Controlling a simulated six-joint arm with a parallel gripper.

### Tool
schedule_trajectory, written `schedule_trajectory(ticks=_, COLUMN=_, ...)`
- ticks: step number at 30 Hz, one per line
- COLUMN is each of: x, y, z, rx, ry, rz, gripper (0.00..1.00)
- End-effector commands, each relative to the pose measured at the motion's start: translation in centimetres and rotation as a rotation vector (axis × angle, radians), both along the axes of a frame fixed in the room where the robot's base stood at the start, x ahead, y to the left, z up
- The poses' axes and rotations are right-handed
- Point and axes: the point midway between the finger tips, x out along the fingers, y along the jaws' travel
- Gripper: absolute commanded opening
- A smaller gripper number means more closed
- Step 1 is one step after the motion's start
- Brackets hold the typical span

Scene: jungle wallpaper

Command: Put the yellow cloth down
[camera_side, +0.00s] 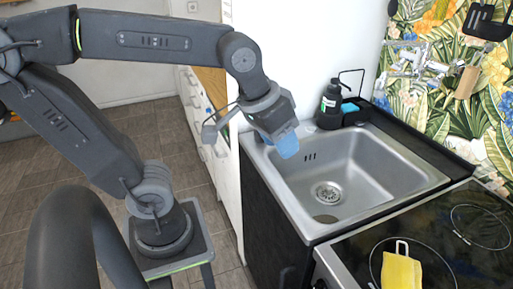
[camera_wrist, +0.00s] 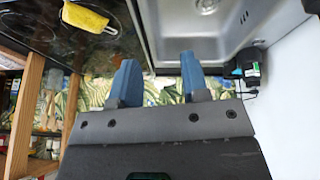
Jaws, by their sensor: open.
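The yellow cloth (camera_side: 401,272) lies on the black cooktop at the bottom right of the side view, where its lower end is cut off by the frame edge. A pale loop (camera_side: 402,246) sticks out at its upper end. In the wrist view the cloth (camera_wrist: 84,17) is at the top left, on the dark glass. My gripper (camera_side: 284,143) is over the left edge of the sink, well away from the cloth. In the wrist view the two blue fingers (camera_wrist: 160,80) are spread apart with nothing between them.
The steel sink (camera_side: 394,190) is empty. A dark soap bottle (camera_side: 330,100) and a wire caddy with a blue sponge (camera_side: 350,107) stand behind it. The cooktop (camera_side: 340,258) lies right of the sink. Utensils (camera_side: 487,22) hang on the leafy wall.

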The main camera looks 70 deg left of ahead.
Motion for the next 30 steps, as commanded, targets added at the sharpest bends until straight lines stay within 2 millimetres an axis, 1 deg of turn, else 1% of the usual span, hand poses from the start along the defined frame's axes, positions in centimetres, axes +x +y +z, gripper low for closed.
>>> schedule_trajectory(ticks=1, x=-1.3, y=0.7, z=-0.5, rx=0.02, ry=-0.027, rz=-0.022, gripper=0.42)
schedule_trajectory(ticks=3, x=-2.5, y=1.3, z=-1.2, rx=0.047, ry=-0.05, rz=-0.056, gripper=0.42)
schedule_trajectory(ticks=6, x=-3.5, y=1.8, z=-2.0, rx=0.074, ry=-0.071, rz=-0.087, gripper=0.42)
schedule_trajectory(ticks=8, x=-3.8, y=1.9, z=-2.2, rx=0.082, ry=-0.078, rz=-0.098, gripper=0.42)
schedule_trajectory(ticks=30, x=-3.9, y=1.9, z=-2.3, rx=0.087, ry=-0.077, rz=-0.105, gripper=0.42)
